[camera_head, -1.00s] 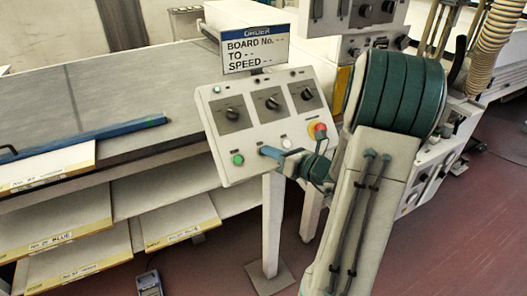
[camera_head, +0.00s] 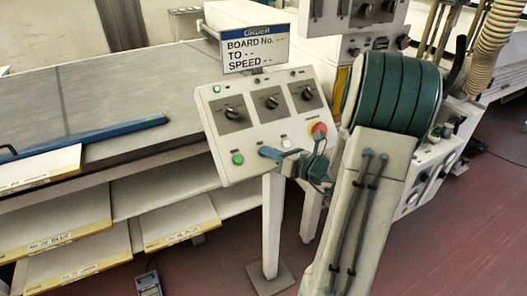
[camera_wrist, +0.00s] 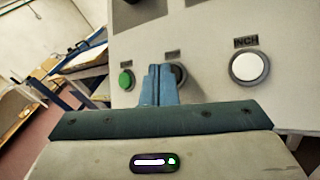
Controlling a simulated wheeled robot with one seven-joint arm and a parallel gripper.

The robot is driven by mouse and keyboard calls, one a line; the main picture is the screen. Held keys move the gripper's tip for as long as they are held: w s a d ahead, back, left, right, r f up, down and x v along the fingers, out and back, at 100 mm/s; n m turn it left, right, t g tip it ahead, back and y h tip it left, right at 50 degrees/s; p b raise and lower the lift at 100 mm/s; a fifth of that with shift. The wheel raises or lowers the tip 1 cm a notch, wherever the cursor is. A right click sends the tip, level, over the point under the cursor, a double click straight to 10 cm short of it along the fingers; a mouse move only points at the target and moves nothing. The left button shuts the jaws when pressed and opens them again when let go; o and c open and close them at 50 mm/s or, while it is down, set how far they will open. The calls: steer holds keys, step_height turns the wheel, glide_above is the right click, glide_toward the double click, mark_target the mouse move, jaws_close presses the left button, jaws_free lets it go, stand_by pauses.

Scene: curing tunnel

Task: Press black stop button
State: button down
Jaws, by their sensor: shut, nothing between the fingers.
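The black stop button (camera_wrist: 179,75) shows in the wrist view on the pale panel, between a green button (camera_wrist: 126,80) and a white button labelled INCH (camera_wrist: 249,67). My gripper (camera_wrist: 161,70) has its blue fingers together and empty. The fingers cover the left part of the black button in that view. I cannot tell whether the tips touch it. In the head view my gripper (camera_head: 264,152) is at the lower part of the control panel (camera_head: 223,136), between the green and white buttons, and the black button is hidden behind it.
Three dark rotary switches lie above the buttons. A sign (camera_head: 255,50) stands over the panel. A long bench with shelves (camera_head: 100,85) fills the left.

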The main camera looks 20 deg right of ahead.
steer(key=shift+w+f, duration=0.25)
steer(key=shift+s+r, duration=0.1)
steer(key=shift+r, duration=0.05)
stand_by(0.5)
steer(key=shift+s+r+p, duration=0.35)
steer(key=shift+s+r, duration=0.1)
steer(key=s+r+p, duration=0.3)
steer(key=shift+s+r, duration=0.25)
steer(key=shift+s, duration=0.05)
stand_by(0.4)
stand_by(0.6)
